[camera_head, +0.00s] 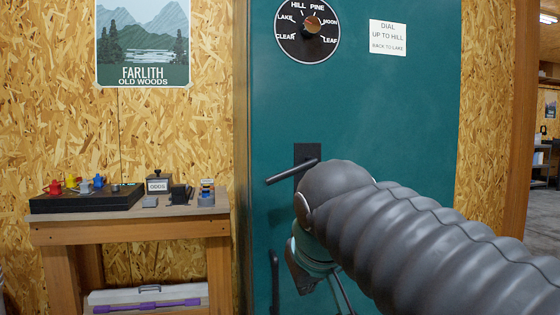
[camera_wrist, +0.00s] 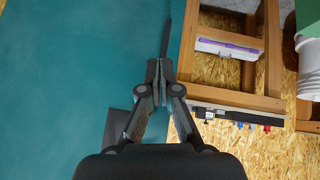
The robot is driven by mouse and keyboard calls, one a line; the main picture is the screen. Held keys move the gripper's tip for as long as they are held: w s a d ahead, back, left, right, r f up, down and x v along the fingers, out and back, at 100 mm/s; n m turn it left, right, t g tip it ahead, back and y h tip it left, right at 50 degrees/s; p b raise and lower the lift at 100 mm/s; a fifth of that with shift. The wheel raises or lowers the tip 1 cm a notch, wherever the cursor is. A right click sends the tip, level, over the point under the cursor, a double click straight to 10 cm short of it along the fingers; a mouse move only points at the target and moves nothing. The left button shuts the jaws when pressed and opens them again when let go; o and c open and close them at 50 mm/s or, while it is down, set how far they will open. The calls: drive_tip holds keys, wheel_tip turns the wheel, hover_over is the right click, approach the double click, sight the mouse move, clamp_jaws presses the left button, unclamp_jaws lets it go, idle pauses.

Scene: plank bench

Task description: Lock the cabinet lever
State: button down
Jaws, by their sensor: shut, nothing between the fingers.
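The teal cabinet (camera_head: 400,120) fills the middle of the head view. Its black lever (camera_head: 290,172) sticks out from a dark plate (camera_head: 306,152) and slants down to the left. In the wrist view, a dark plate (camera_wrist: 118,123) lies left of my gripper (camera_wrist: 161,68), and the lever there is hidden behind the fingers. My gripper is shut and empty, in front of the cabinet face. In the head view my arm covers the area right of and below the lever, and the fingertips cannot be made out.
A dial (camera_head: 308,32) with word labels and a note (camera_head: 388,37) are on the cabinet. A dark upright handle (camera_head: 274,280) sits low on its left; it also shows past my fingertips (camera_wrist: 166,38). A wooden bench (camera_head: 130,229) with a black tray and small items stands left.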

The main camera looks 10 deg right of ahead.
drive_tip(key=w+a+r+t, duration=0.1)
drive_tip(key=w+r, duration=0.2)
drive_tip(key=r, duration=0.5)
drive_tip(key=w+r+t+h, duration=0.1)
drive_tip(key=w+r, duration=0.2)
drive_tip(key=r, duration=0.6)
drive_tip(key=w+a+r+t, duration=0.1)
drive_tip(key=w+r, duration=0.2)
drive_tip(key=r, duration=0.5)
drive_tip(key=shift+a+r+p, duration=0.25)
drive_tip(key=shift+a+p, duration=0.1)
drive_tip(key=shift+p, duration=0.05)
hover_over(288, 170)
drive_tip(key=s+a, duration=0.2)
drive_tip(key=a, duration=0.1)
wheel_tip(288, 170, down, 6)
drive_tip(key=shift+w+d+f+b, duration=0.1)
drive_tip(key=shift+d+f+b, duration=0.3)
drive_tip(key=shift+f, duration=0.35)
drive_tip(key=shift+d+f+b, duration=0.25)
drive_tip(key=shift+f+b, duration=0.15)
drive_tip(key=shift+f, duration=0.3)
drive_tip(key=shift+d+f+h, duration=0.1)
drive_tip(key=shift+h, duration=0.2)
